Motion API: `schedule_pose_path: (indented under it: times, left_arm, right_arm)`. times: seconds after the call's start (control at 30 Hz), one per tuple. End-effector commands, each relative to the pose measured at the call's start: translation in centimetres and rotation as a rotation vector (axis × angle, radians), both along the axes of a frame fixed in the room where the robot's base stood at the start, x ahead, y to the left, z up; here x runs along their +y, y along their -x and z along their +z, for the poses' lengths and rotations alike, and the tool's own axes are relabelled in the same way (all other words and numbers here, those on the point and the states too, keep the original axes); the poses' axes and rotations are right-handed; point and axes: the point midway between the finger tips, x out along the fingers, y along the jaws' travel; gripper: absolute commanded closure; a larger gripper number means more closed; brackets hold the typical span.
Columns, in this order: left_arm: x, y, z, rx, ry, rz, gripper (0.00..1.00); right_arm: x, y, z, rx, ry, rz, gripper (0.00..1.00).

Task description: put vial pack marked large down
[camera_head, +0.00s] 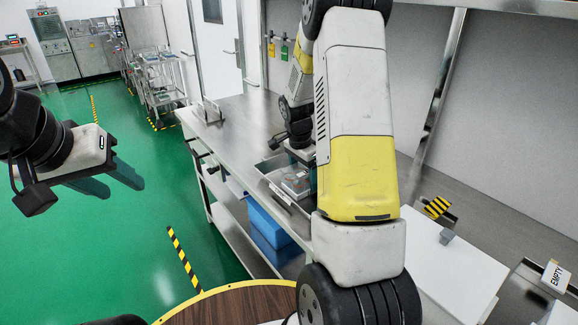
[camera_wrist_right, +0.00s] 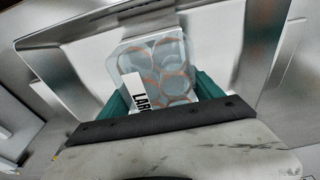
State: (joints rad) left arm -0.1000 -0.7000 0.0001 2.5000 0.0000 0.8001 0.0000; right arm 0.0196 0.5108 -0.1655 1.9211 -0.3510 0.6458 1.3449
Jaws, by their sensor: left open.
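The vial pack marked large (camera_head: 297,184) is a clear pack with orange-ringed round vials. In the right wrist view the pack (camera_wrist_right: 160,65) shows a white label whose visible letters begin "LAR". It is inside a shallow metal tray (camera_wrist_right: 265,40) on the steel bench. My right gripper (camera_wrist_right: 160,97) has its teal fingers against both sides of the pack and looks shut on it. The pack's underside is hidden, so I cannot tell whether it touches the tray floor. My left gripper (camera_head: 112,181) is open and empty over the green floor, away from the bench.
My right arm covers much of the bench (camera_head: 235,130). A blue bin (camera_head: 270,228) is on the shelf below. A metal holder (camera_head: 208,110) stands at the bench's far end.

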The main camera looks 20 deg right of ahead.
Motion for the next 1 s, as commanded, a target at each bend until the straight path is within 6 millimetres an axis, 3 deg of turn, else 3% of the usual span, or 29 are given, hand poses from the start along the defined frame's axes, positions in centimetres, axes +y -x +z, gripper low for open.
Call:
schedule_pose_path:
  times: [0.03,0.1,0.47,0.63,1.0]
  left_arm:
    - [0.0,0.0,0.0,0.000,0.000,0.000,0.55]
    - [0.0,0.0,0.0,0.000,0.000,0.000,0.55]
    - [0.0,0.0,0.0,0.000,0.000,0.000,0.55]
    - [0.0,0.0,0.0,0.000,0.000,0.000,0.55]
    - [0.0,0.0,0.0,0.000,0.000,0.000,0.55]
  right_arm:
    - [0.0,0.0,0.0,0.000,0.000,0.000,0.15]
    - [0.0,0.0,0.0,0.000,0.000,0.000,0.05]
    - [0.0,0.0,0.4,-0.001,0.000,-0.001,0.05]
    - [0.3,0.0,2.8,-0.005,0.001,0.000,0.05]
    - [1.4,0.4,10.2,-0.004,0.000,0.000,0.05]
